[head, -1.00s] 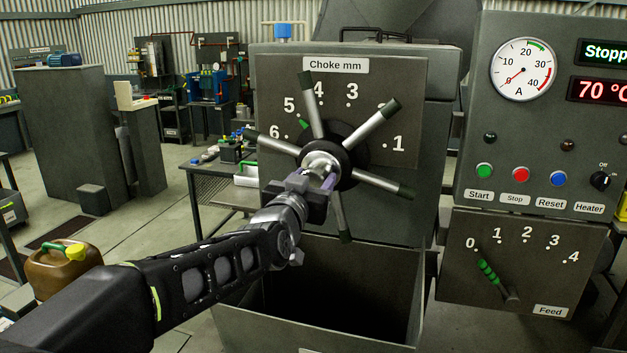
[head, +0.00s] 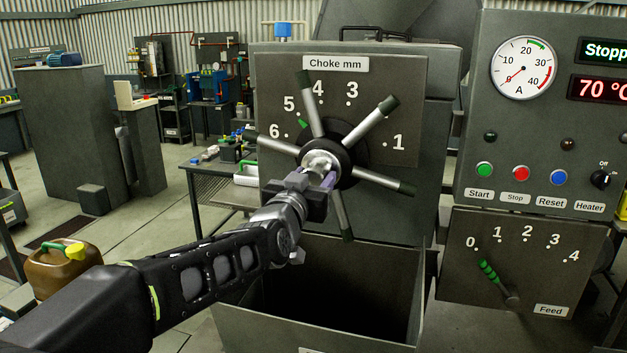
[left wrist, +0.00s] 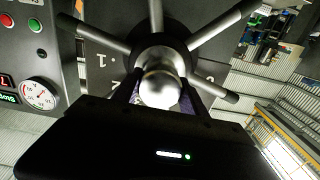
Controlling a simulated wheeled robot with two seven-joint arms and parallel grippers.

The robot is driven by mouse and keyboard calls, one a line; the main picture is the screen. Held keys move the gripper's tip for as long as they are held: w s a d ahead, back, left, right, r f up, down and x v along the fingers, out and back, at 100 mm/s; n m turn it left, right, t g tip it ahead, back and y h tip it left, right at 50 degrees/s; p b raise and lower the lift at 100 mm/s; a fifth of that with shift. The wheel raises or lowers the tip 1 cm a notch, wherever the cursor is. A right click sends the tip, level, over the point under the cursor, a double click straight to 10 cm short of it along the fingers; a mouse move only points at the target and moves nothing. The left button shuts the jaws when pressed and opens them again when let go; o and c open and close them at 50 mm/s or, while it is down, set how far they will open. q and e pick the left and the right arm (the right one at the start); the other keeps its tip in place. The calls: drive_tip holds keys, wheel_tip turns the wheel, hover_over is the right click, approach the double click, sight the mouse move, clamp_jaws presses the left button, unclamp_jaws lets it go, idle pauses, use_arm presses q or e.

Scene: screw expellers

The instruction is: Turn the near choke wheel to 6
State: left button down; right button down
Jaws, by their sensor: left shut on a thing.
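The near choke wheel (head: 376,127) is a dark hub with several grey, black-tipped spokes on a panel marked "Choke mm", numbered from 1 to 6. A small green pointer mark (head: 302,123) beside the hub sits close to the 5. My left gripper (head: 328,178) is at the wheel's centre, its fingers shut on the shiny hub knob (head: 317,160). The left wrist view shows the rounded knob (left wrist: 160,88) between the two fingers (left wrist: 160,95), with spokes fanning out behind. My right gripper is not in view.
A control panel (head: 540,110) with a gauge, buttons and a green-handled feed lever (head: 488,271) stands at right. An open bin (head: 330,338) lies below the wheel. A brown jerrycan (head: 62,272) stands at lower left.

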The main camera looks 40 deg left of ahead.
use_arm(q)
drive_tip(key=shift+f+n+b, duration=0.15)
drive_tip(key=shift+n+b, duration=1.05)
drive_tip(key=shift+n, duration=0.1)
drive_tip(key=shift+n+b, duration=0.75)
drive_tip(key=shift+n, duration=0.75)
drive_tip(key=c, duration=0.6)
unclamp_jaws()
drive_tip(key=b+v, duration=0.1)
drive_tip(key=v, duration=0.6)
drive_tip(key=shift+s+d, duration=0.1)
drive_tip(key=shift+s, duration=0.3)
